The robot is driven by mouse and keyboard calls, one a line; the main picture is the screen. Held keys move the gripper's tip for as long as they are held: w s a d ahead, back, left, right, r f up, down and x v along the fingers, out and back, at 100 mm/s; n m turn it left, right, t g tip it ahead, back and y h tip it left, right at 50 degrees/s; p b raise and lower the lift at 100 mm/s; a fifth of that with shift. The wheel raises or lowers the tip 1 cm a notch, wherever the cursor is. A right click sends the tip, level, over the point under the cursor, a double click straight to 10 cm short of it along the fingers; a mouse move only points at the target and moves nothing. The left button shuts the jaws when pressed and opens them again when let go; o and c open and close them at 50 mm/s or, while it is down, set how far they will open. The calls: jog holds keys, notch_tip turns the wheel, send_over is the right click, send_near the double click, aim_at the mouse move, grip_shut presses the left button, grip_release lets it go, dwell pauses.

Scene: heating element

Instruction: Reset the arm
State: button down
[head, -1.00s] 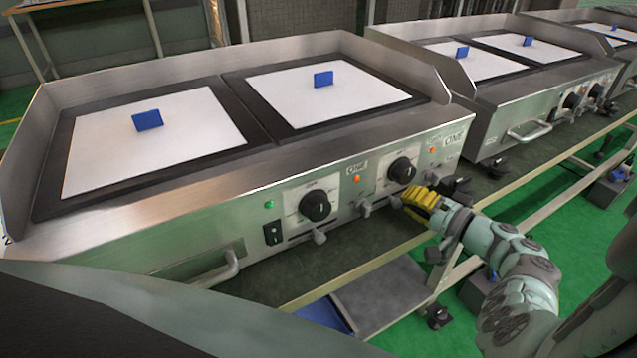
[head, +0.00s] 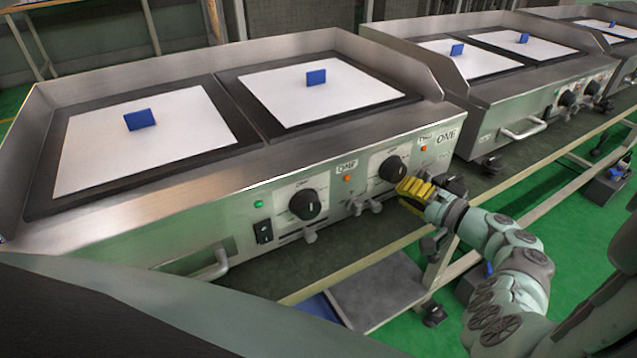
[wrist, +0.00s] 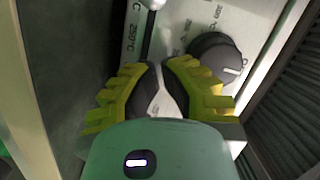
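My gripper (head: 414,190), with yellow ribbed fingers, is in front of the heating unit's front panel (head: 330,182). It is just below and right of the right black knob (head: 393,168). In the wrist view the fingers of my gripper (wrist: 161,66) are close together with a narrow gap, and nothing is seen held. A black knob (wrist: 216,59) with a white mark sits beyond the right finger, on a pale dial with temperature figures. The left black knob (head: 305,204) is farther left, with small metal levers (head: 357,208) between the two.
Two white plates with blue blocks (head: 140,120) (head: 316,77) lie on top of the unit. A second unit (head: 500,105) stands to the right on the same bench. A bench rail (head: 350,268) runs below my gripper, above green floor (head: 560,225).

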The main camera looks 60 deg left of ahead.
jog(key=w+d, duration=0.1)
jog(key=d, duration=0.9)
jog(key=shift+w+r+p, duration=0.3)
jog(key=shift+r, duration=0.1)
